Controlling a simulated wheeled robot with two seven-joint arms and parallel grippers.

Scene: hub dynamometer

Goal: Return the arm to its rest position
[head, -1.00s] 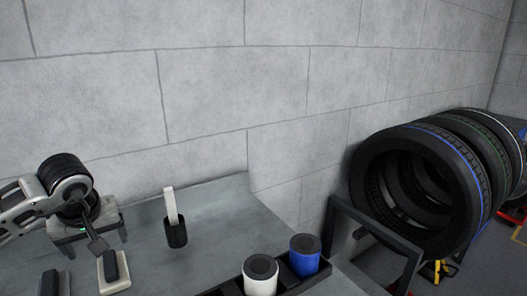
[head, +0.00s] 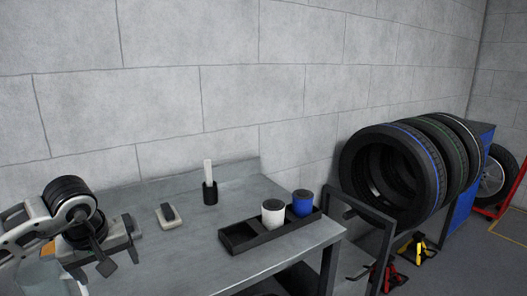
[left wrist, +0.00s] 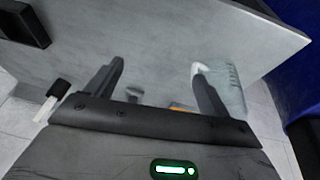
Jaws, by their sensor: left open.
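My left arm comes in from the left edge of the head view. Its left gripper (head: 108,248) hangs at the near left of the grey workbench (head: 190,262). In the left wrist view the two dark fingers of the left gripper (left wrist: 158,85) are spread apart with nothing held between them. The workbench (left wrist: 170,35) shows beyond the fingers, with part of a translucent pale bottle-like thing (left wrist: 232,88) behind the right finger. My right gripper is not in view.
A black tray (head: 238,240) holds a white cylinder (head: 272,213) and a blue one (head: 303,203). A black cup (head: 210,193) with a white stick and a small white-and-black block (head: 168,215) stand on the bench. Tyres (head: 385,175) sit on a rack at right.

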